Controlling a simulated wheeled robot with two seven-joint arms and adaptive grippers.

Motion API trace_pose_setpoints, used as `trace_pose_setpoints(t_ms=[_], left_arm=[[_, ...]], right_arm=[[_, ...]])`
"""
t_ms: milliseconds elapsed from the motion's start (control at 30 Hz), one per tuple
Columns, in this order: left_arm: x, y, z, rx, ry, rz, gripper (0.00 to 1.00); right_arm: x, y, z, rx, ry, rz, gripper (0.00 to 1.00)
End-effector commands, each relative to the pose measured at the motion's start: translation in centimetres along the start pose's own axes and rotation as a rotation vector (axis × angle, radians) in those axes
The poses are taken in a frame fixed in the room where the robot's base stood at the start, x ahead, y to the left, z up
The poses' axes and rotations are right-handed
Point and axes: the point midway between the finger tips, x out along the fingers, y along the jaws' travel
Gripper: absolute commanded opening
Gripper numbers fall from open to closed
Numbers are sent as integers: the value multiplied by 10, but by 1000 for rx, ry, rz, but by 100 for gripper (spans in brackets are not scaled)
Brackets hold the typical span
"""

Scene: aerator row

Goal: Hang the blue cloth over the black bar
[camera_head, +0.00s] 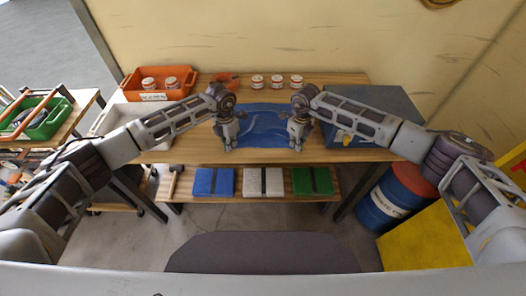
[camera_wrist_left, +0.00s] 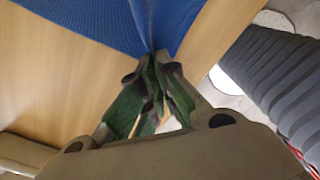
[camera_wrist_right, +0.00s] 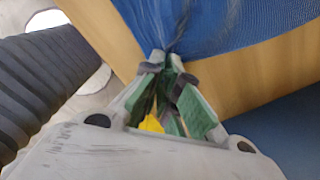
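The blue cloth (camera_head: 262,124) lies on the wooden table between my two grippers, with some folds in it. My left gripper (camera_head: 228,143) is at its near left corner. In the left wrist view, the fingertips (camera_wrist_left: 158,62) are shut on the gathered corner of the cloth (camera_wrist_left: 112,22). My right gripper (camera_head: 296,144) is at its near right corner. In the right wrist view, its fingertips (camera_wrist_right: 165,64) are shut on the gathered cloth edge (camera_wrist_right: 205,22). I cannot make out the black bar with certainty in any view.
Several jars (camera_head: 276,82) and an orange bin (camera_head: 158,79) stand at the back. A grey-blue box (camera_head: 385,100) is right of the cloth. Blue, white and green folded items (camera_head: 263,182) lie on the lower shelf. A blue-red drum (camera_head: 399,197) stands at right.

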Motion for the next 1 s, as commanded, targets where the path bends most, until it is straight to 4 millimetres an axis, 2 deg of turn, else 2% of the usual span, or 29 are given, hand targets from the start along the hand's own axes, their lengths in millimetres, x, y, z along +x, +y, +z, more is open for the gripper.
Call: trace_pose_setpoints(t_ms=[567,1000], left_arm=[[3,2,-3,-3,7,2,0],[-8,2,-2,-3,6,3,0]], right_arm=[[3,-2,-3,3,7,-2,0],[-7,-2,-3,4,7,-3,0]])
